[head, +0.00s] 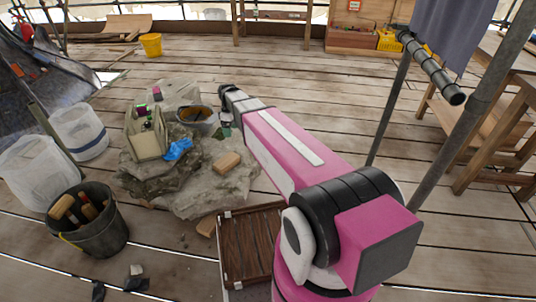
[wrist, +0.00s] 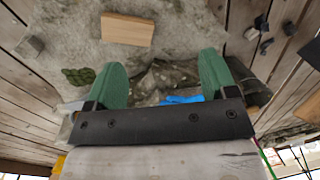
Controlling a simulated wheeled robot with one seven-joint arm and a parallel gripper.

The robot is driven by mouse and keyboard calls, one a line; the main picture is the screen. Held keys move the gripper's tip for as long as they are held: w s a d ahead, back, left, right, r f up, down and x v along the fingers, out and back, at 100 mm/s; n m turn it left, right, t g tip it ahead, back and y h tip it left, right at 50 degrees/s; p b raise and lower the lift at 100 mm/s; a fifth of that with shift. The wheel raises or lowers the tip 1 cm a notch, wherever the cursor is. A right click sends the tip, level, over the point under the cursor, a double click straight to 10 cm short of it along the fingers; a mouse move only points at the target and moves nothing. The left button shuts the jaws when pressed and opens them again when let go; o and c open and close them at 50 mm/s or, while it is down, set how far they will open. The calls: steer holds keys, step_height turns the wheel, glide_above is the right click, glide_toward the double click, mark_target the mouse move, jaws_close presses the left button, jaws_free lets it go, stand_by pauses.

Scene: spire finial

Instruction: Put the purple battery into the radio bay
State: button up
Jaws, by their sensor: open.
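A small purple block, apparently the purple battery (head: 157,93), sits on the pale sheet at the back of the grey rock pile. A beige open box, apparently the radio (head: 147,142), stands upright on the rocks in front of it. Small green and dark parts show inside the box; the bay itself is too small to make out. My gripper (head: 224,131) is right of the radio and battery, partly hidden by my arm. In the wrist view my gripper (wrist: 162,82) has its two green fingers wide apart with nothing between them. The battery is not identifiable in the wrist view.
A wooden block (head: 227,163) lies on the grey cloth. A tool bucket (head: 88,228) and white tubs (head: 78,135) stand left. Plank floor behind is mostly clear.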

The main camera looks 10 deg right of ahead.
steer(key=s+d+m, duration=0.6)
steer(key=s, duration=0.3)
steer(key=s+d+f+m+t, duration=0.1)
steer(key=s+d+m, duration=0.5)
steer(key=s, duration=0.4)
steer(key=shift+s+d+t, duration=0.2)
steer(key=shift+d+t, duration=0.1)
steer(key=shift+d, duration=0.25)
